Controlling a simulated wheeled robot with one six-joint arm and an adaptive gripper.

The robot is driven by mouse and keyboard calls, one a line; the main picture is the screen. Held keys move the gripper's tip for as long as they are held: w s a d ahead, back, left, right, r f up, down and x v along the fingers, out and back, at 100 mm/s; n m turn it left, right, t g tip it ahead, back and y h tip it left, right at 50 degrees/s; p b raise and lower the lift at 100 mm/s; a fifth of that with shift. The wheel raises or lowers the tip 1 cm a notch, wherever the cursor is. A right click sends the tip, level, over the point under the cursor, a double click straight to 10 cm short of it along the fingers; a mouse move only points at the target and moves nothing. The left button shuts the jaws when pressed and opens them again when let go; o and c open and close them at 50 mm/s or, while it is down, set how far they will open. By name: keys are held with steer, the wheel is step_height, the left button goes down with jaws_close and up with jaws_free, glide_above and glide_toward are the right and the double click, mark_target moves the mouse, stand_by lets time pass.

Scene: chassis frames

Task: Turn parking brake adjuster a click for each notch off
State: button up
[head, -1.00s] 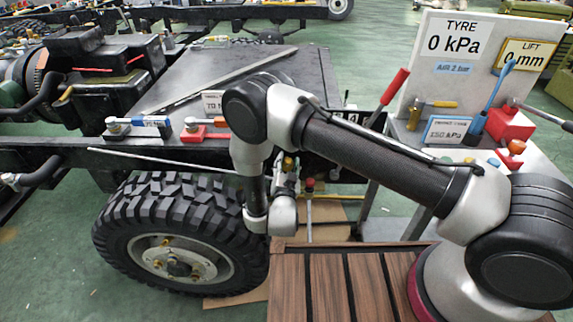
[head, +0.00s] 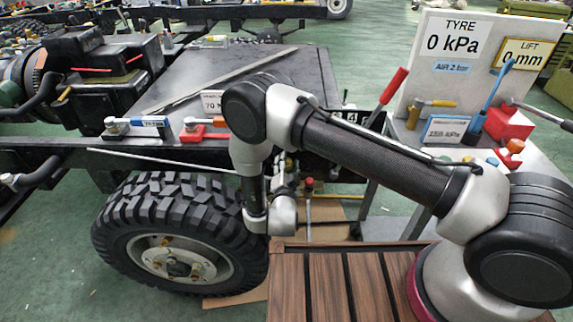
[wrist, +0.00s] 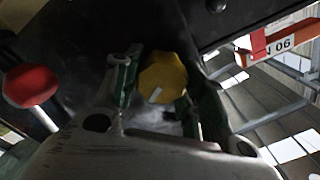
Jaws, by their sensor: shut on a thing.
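In the wrist view, a yellow knob (wrist: 163,78) with a white mark on its face sits against a dark plate. It looks like the parking brake adjuster. My gripper (wrist: 157,92) has its two green-padded fingers on either side of the knob and is shut on it. In the head view, my gripper is mostly hidden behind my own wrist, beside the chassis rail just right of the wheel. I cannot make out any notches or click count.
A red ball knob (wrist: 31,86) is close left of my gripper. An orange-red tagged bar (wrist: 280,44) is at upper right. In the head view, the tyred wheel (head: 130,217) is left of my wrist, and a red-handled lever (head: 394,86) stands near the cart (head: 408,163).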

steer(key=o, duration=1)
steer(key=shift+o, duration=0.2)
steer(key=shift+s, duration=0.1)
steer(key=s, duration=0.7)
steer(key=shift+s, duration=0.15)
steer(key=shift+a, duration=0.15)
